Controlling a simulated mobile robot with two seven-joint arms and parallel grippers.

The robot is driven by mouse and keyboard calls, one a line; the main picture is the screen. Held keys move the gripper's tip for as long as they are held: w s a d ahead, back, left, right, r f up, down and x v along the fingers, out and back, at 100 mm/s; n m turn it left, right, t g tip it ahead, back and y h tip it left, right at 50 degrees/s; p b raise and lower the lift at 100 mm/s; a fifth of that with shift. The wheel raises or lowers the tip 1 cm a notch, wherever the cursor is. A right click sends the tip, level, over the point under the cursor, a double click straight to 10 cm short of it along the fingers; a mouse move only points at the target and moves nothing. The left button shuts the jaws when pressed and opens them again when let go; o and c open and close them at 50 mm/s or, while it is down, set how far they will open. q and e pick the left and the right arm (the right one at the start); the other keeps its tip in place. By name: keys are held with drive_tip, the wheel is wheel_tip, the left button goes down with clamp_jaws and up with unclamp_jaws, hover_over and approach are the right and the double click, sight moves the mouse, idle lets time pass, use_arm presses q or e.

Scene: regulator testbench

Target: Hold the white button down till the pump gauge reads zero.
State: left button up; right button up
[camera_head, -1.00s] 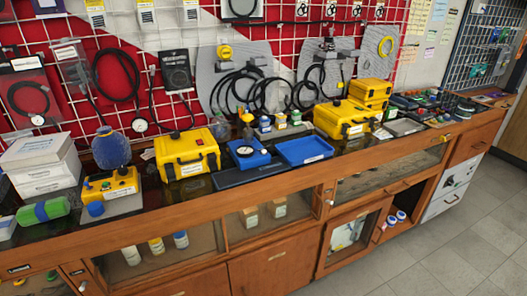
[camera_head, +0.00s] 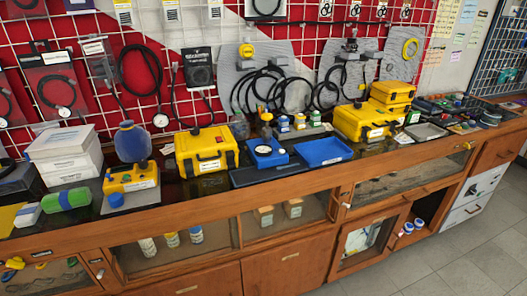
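A small blue unit (camera_head: 272,160) with a round pale gauge face (camera_head: 263,149) stands on the dark bench top near the middle. It may be the pump gauge; its reading is too small to make out. I cannot pick out a white button. A low yellow unit (camera_head: 145,171) with small knobs or buttons on top stands further left, in front of a blue rounded vessel (camera_head: 132,143). Neither of my grippers shows in this view.
A yellow case (camera_head: 207,165) stands between the two units. An empty-looking blue tray (camera_head: 323,151) sits right of the gauge unit. White boxes (camera_head: 66,165) and a green roll (camera_head: 66,200) are at left. More yellow cases (camera_head: 364,122) stand at right.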

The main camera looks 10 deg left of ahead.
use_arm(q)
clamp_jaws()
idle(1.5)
